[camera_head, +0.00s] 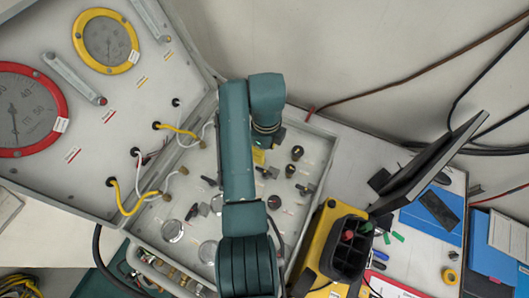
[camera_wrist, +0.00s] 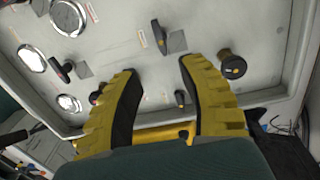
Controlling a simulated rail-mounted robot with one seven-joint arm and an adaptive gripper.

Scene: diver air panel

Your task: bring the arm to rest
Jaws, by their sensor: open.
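My arm reaches across the middle of the head view, over the open panel case (camera_head: 322,150). In the wrist view my gripper (camera_wrist: 158,65) shows two yellow fingers with dark pads, spread apart with nothing between them. Beyond the fingers is the panel face with dark knobs, among them a round black knob (camera_wrist: 232,64) right of the right fingertip and a black lever knob (camera_wrist: 159,36) above the gap. I cannot tell whether a fingertip touches the panel. In the head view the gripper is mostly hidden under my arm.
The raised lid holds a red-rimmed gauge (camera_head: 25,110) and a yellow-rimmed gauge (camera_head: 105,41). Yellow and white hoses (camera_head: 135,200) run from lid to panel. A yellow-black box (camera_head: 337,245) stands close on the right, with a dark monitor (camera_head: 432,165) beyond it. Cables cross the wall.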

